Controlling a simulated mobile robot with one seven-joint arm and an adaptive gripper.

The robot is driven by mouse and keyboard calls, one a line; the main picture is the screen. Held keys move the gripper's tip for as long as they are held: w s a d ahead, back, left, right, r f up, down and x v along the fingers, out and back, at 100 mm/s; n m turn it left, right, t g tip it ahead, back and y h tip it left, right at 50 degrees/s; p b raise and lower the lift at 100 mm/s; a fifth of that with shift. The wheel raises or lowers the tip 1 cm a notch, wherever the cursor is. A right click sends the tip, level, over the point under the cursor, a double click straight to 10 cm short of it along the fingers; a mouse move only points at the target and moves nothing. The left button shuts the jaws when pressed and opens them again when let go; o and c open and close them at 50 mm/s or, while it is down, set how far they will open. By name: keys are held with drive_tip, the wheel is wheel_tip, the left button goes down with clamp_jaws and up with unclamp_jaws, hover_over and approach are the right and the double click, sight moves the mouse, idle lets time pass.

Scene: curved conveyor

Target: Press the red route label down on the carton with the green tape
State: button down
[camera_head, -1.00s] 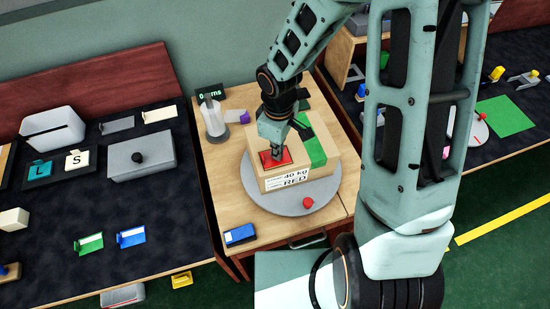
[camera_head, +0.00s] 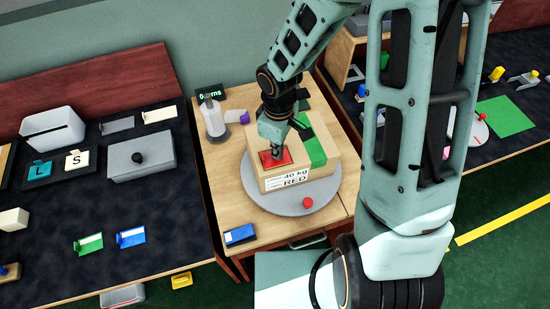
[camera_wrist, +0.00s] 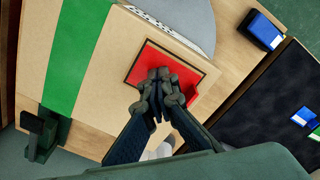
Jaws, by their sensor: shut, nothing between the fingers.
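The carton (camera_head: 268,181) stands on a round grey turntable (camera_head: 270,205), with a band of green tape (camera_head: 316,152) over its top. Its front face carries a white print reading 40 kg and RED. The red route label (camera_head: 285,160) lies on the carton top, left of the tape; in the wrist view the label (camera_wrist: 150,62) has a dark border. My gripper (camera_head: 275,155) is shut and empty, pointing down with its fingertips (camera_wrist: 160,80) over the label. They seem to touch it, though any small gap is hidden. The fingers cover part of the label.
A red knob (camera_head: 308,202) sits on the turntable's front rim. A blue box-like item (camera_head: 240,235) lies at the table's front left. Dark benches flank the table.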

drive_tip(key=shift+s+d+f, duration=0.25)
drive_tip(key=shift+s+f, duration=0.25)
drive_tip(key=shift+f, duration=0.25)
drive_tip(key=shift+w+r+p, duration=0.25)
drive_tip(key=shift+r+p, duration=0.5)
drive_tip(key=shift+p, duration=0.05)
drive_tip(key=r+p, duration=0.2)
drive_tip(key=r, duration=0.1)
drive_tip(key=r+p, duration=0.1)
drive_tip(key=shift+w+a+r+p, duration=0.2)
drive_tip(key=shift+w+r+p, duration=0.05)
drive_tip(key=shift+r+p, duration=0.15)
